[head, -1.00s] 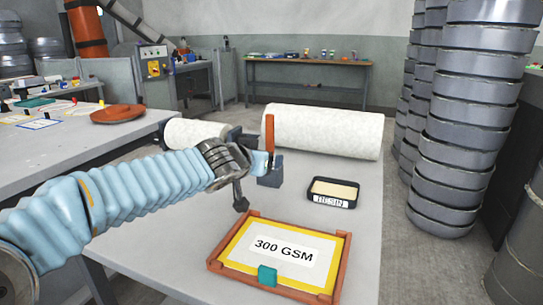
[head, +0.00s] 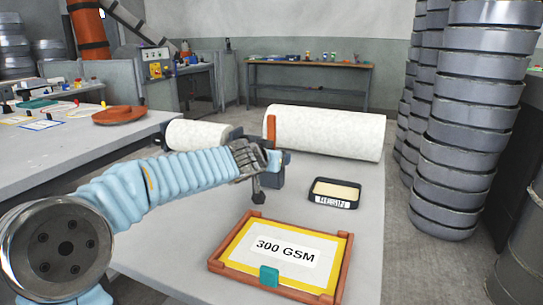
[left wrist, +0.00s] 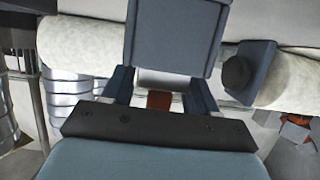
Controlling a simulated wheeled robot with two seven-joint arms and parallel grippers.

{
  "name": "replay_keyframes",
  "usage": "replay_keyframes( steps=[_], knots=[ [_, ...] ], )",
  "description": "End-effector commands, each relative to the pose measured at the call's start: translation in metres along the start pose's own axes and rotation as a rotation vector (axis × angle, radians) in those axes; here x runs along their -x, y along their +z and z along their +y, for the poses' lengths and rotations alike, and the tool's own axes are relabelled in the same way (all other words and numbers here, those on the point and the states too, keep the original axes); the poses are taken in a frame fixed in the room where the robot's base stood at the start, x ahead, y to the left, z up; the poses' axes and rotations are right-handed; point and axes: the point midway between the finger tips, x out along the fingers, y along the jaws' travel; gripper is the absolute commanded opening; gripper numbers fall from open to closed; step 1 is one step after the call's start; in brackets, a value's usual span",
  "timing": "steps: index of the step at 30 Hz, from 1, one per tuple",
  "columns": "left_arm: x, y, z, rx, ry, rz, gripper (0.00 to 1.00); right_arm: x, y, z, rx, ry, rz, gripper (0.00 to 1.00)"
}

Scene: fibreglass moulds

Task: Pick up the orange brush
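The orange brush (head: 270,128) stands upright at the dark blue-grey holder (head: 274,176) on the table, and its lower part is hidden by my left wrist. My left gripper reaches the brush from the left, with its fingers mostly hidden in the head view. In the left wrist view, the two fingers of my left gripper (left wrist: 159,88) are apart. A reddish-orange piece of the brush (left wrist: 158,100) shows between them, with a visible gap on each side. A blue-grey block (left wrist: 174,35) fills the upper middle of that view. My right gripper is not in view.
A white fabric roll (head: 325,132) lies behind the brush, and a smaller roll (head: 195,134) lies to its left. A resin tray (head: 335,191) is to the right. A framed 300 GSM sheet (head: 238,254) lies in front. Stacked grey drums (head: 462,140) stand at the right.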

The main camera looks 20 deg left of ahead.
Motion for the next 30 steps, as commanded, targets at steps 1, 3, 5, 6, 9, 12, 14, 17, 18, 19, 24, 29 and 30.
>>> replay_keyframes(
  steps=[1, 3, 5, 6, 9, 12, 14, 17, 18, 19, 24, 29, 30],
  knots=[
    [0.000, 0.000, 0.000, 0.000, 0.000, 0.000, 0.49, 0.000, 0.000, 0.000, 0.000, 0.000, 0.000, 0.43],
    [0.000, 0.000, 0.000, 0.000, 0.000, 0.000, 0.39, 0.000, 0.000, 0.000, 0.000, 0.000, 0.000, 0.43],
    [0.000, 0.000, 0.000, 0.000, 0.000, 0.000, 0.30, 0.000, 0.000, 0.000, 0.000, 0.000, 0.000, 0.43],
    [0.000, 0.000, 0.000, 0.000, 0.000, 0.000, 0.23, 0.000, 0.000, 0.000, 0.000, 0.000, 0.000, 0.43],
    [0.000, 0.000, 0.000, 0.000, 0.000, 0.000, 0.19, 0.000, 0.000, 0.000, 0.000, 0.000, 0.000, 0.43],
    [0.000, 0.000, 0.000, 0.000, 0.000, 0.000, 0.19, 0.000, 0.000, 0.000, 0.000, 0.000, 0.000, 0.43],
    [0.001, -0.003, 0.000, 0.000, 0.000, 0.001, 0.19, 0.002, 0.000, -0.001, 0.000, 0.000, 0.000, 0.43],
    [0.006, -0.015, 0.000, 0.001, 0.000, 0.002, 0.19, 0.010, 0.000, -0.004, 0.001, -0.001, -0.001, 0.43],
    [0.009, -0.023, 0.000, 0.002, 0.000, 0.003, 0.19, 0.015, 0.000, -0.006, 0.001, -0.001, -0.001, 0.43],
    [0.011, -0.030, 0.000, 0.002, 0.001, 0.003, 0.19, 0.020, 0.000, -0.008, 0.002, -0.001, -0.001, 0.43],
    [0.021, -0.059, -0.001, 0.003, -0.002, 0.005, 0.19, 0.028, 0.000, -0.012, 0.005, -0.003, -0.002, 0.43],
    [0.030, -0.082, 0.000, 0.001, -0.001, 0.003, 0.19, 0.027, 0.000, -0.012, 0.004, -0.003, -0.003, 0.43],
    [0.032, -0.087, 0.000, 0.001, -0.001, 0.003, 0.19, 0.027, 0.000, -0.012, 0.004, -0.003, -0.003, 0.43]
  ],
)
